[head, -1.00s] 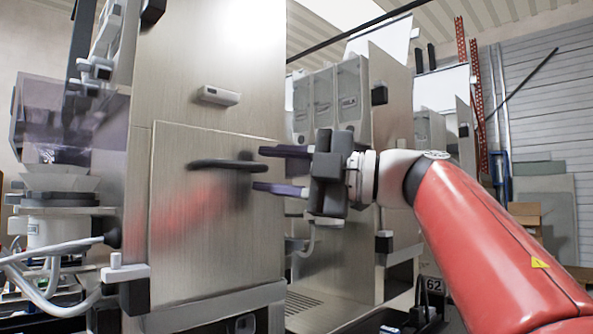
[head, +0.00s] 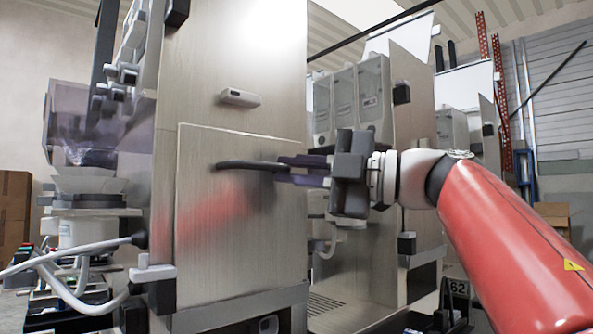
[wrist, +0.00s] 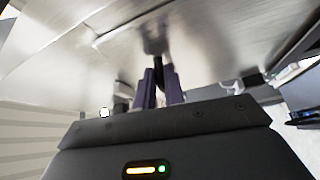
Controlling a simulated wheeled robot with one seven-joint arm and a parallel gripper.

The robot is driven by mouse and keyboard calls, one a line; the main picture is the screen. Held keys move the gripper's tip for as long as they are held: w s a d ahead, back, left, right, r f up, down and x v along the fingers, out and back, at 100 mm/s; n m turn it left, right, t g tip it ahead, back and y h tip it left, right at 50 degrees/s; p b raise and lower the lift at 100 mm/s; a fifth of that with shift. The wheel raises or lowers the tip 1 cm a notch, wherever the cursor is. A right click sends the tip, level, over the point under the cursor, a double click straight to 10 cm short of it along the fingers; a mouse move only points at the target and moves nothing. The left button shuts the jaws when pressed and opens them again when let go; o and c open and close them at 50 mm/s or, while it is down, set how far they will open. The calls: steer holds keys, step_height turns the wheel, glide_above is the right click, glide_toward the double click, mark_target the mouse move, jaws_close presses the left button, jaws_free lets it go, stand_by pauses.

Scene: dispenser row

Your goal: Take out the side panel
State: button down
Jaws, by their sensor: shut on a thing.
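The side panel (head: 220,230) is a brushed metal sheet on the lower side of the nearest dispenser, in the head view. Its dark bar handle (head: 240,165) runs across its upper part. My gripper (head: 290,170) is shut on the right end of this handle. In the wrist view my purple fingers (wrist: 160,85) close together at the handle, below the blurred metal surface. The panel is upright and appears to sit flush in the dispenser side, with its seams visible at the top and left.
A small grey latch-like block (head: 240,98) sits above the panel. More dispensers (head: 350,100) stand behind my gripper to the right. At the left, a clear hopper (head: 85,125), a white cup-shaped part (head: 88,230) and pale cables (head: 65,260) crowd the dispenser's front.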

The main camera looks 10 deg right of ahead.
steer(key=shift+r, duration=0.25)
steer(key=shift+r+p, duration=0.75)
steer(key=shift+p, duration=0.1)
steer(key=shift+r, duration=0.7)
